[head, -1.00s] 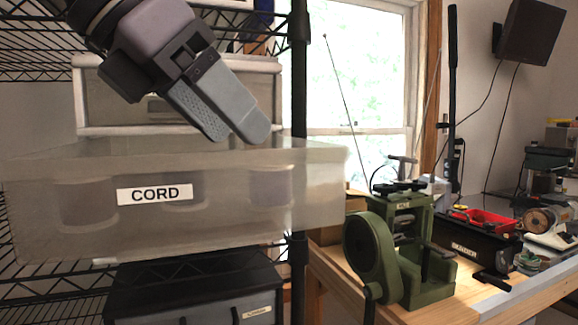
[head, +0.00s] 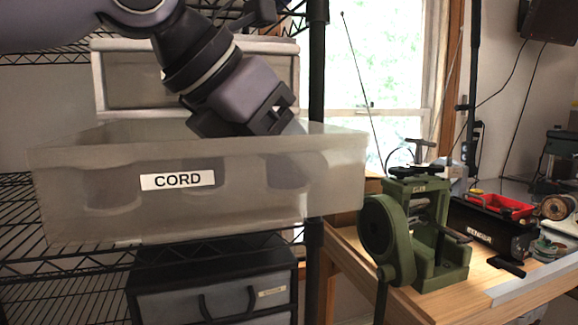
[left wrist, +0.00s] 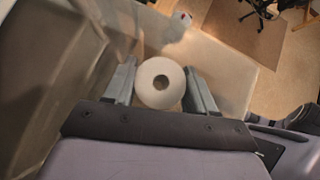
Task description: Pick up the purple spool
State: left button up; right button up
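The translucent bin labelled CORD (head: 110,215) stands on the wire rack in the head view. Several blurred spool shapes show through its front wall. The rightmost one, a faintly purplish spool (head: 287,172), is below my left gripper, whose fingers are hidden behind the bin's front wall. In the left wrist view a pale spool (left wrist: 148,91), seen end-on with its dark centre hole, sits between the two fingers of my left gripper (left wrist: 160,88). The fingers are apart, one on each side of it; its colour looks whitish there. My right gripper is not in view.
The bin's walls are close around my left gripper. A dark drawer unit (head: 215,290) is below. A green machine (head: 415,225) stands on the wooden bench (head: 350,265) at the right.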

pick_arm(q)
jog(key=shift+c, duration=0.8)
